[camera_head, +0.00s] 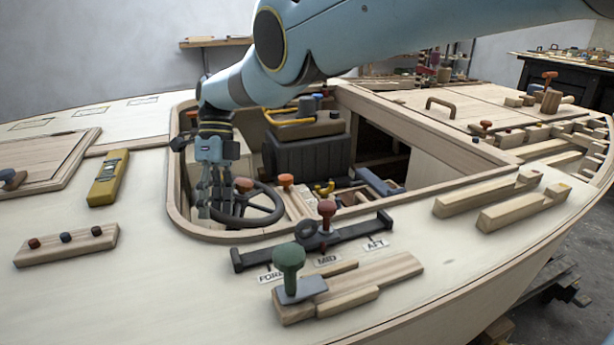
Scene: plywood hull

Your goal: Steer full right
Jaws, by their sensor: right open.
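The dark steering wheel (276,210) sits in the cockpit opening, at the lower left of the well. A reddish-brown knob (243,185) shows at the wheel's upper left; I cannot tell whether it is on the rim or the hub. My right arm reaches in from the upper right, and my right gripper (216,208) points down over the wheel's left side. Its fingers are open and hide the left part of the rim. I cannot tell whether they touch the wheel. My left gripper is not in view.
In front of the wheel are a green-knobbed lever (288,262) on a wooden block and a red-knobbed slider (327,210) on a dark rail. A yellow level (108,178) and a three-button strip (66,245) lie on the left deck. The raised cockpit coaming (180,218) surrounds the wheel.

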